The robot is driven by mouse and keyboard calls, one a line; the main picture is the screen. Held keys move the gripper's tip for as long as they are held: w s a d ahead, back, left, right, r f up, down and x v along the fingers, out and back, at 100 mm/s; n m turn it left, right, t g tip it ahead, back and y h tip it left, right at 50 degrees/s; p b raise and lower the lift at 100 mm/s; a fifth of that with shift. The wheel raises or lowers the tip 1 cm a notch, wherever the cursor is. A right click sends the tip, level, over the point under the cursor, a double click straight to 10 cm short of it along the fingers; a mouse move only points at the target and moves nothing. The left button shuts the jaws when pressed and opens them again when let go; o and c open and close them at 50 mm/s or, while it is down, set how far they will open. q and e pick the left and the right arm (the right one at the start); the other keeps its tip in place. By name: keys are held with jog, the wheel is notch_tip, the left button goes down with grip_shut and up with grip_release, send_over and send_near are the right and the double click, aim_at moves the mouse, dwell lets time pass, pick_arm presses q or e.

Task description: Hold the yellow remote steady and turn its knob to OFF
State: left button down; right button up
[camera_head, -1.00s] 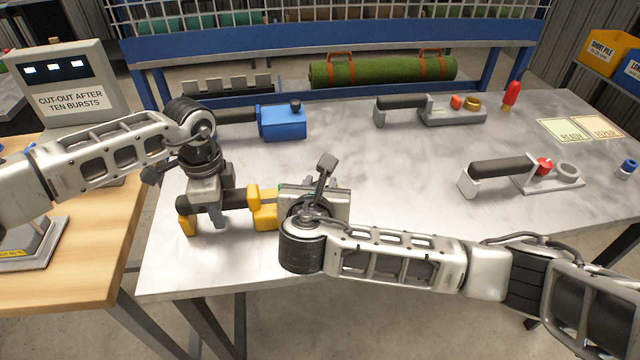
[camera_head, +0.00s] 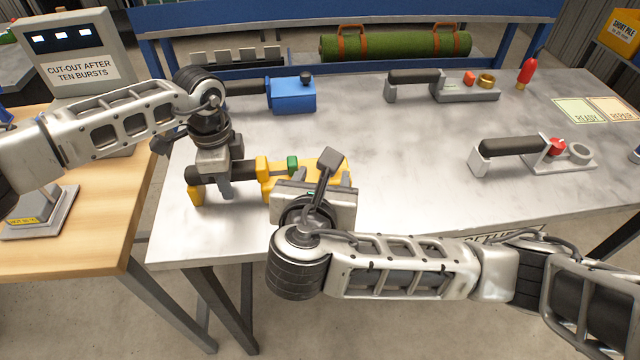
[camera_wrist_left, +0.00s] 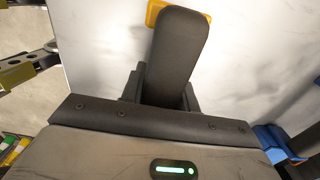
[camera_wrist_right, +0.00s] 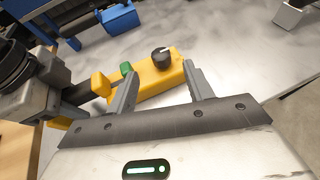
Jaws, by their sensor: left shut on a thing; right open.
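The yellow remote (camera_head: 262,170) lies at the near left of the metal table, with a dark handle (camera_wrist_left: 178,60) at its left end and a green button (camera_head: 292,163). My left gripper (camera_head: 225,182) is shut on the handle. A black knob (camera_wrist_right: 161,58) with a pale pointer mark stands on the remote's yellow body in the right wrist view; my gripper hides it in the head view. My right gripper (camera_wrist_right: 159,72) is open, its fingers to either side of the knob and apparently short of it. I cannot read any OFF mark.
A blue tool (camera_head: 292,94) lies behind the remote. Two grey tools, one at the back (camera_head: 465,90) and one at the right (camera_head: 560,160), lie farther off. A sign box (camera_head: 80,55) stands at the left. The table's middle is clear.

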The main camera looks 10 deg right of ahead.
pick_arm(q)
jog(key=shift+s+f, duration=0.15)
jog(key=shift+f, duration=0.1)
pick_arm(e)
jog(key=shift+v, duration=1.55)
pick_arm(q)
jog(key=c, duration=1)
grip_release()
jog(key=shift+o, duration=0.2)
pick_arm(e)
jog(key=shift+w, duration=0.1)
pick_arm(q)
jog(key=shift+r, duration=0.15)
